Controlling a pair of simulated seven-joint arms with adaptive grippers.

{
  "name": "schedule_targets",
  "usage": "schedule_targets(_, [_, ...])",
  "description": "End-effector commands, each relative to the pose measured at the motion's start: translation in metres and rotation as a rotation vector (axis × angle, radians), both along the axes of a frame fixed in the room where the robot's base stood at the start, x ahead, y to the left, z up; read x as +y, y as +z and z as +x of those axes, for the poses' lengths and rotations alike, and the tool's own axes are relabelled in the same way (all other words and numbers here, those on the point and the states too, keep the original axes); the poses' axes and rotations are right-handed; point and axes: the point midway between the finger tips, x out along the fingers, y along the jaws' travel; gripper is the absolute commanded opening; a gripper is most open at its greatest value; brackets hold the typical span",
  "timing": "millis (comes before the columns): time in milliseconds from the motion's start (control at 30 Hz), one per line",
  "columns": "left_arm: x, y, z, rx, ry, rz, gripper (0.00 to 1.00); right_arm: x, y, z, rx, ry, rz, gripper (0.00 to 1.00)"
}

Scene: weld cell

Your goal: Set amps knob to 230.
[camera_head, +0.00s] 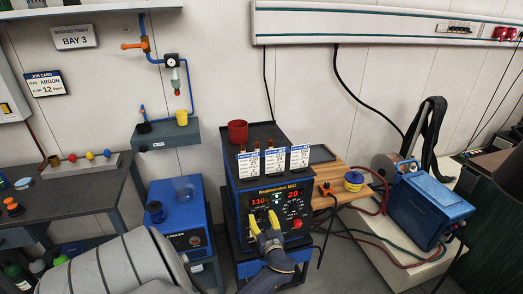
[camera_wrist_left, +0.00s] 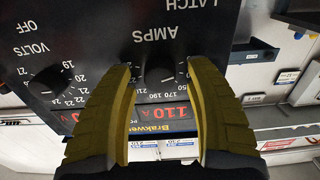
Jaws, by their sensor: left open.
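The blue and black welding machine (camera_head: 270,190) stands in the middle of the head view, with red displays reading 110 on the left and 20 on the right. My left gripper (camera_head: 263,217) is at its front panel, with yellow fingers open. In the left wrist view, where the panel is upside down, the dark amps knob (camera_wrist_left: 158,75) lies between the two spread fingertips (camera_wrist_left: 160,68). I cannot tell whether either finger touches it. The red amps display (camera_wrist_left: 165,113) reads 110. In the head view the gripper covers the amps knob. My right gripper is not in view.
The volts knob (camera_wrist_left: 48,80) is beside the left finger in the left wrist view. White cards (camera_head: 275,160) and a red cup (camera_head: 238,131) are on top of the machine. A blue cooler (camera_head: 180,215) stands left of it, and a wooden board (camera_head: 335,180) lies to its right.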

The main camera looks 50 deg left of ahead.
Motion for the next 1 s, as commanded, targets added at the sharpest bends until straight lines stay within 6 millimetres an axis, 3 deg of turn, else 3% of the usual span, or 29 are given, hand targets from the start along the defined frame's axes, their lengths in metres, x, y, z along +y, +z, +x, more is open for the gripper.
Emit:
schedule_targets(367, [0.0021,0.0003,0.0012,0.0,0.0,0.0,0.56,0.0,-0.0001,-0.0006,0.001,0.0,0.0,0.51])
schedule_targets(833, [0.0021,0.0003,0.001,0.0,0.0,0.0,0.01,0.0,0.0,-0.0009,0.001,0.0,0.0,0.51])
schedule_targets(1000, [0.0021,0.0006,0.0012,0.0,0.0,0.001,0.0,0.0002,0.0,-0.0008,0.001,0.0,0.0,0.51])
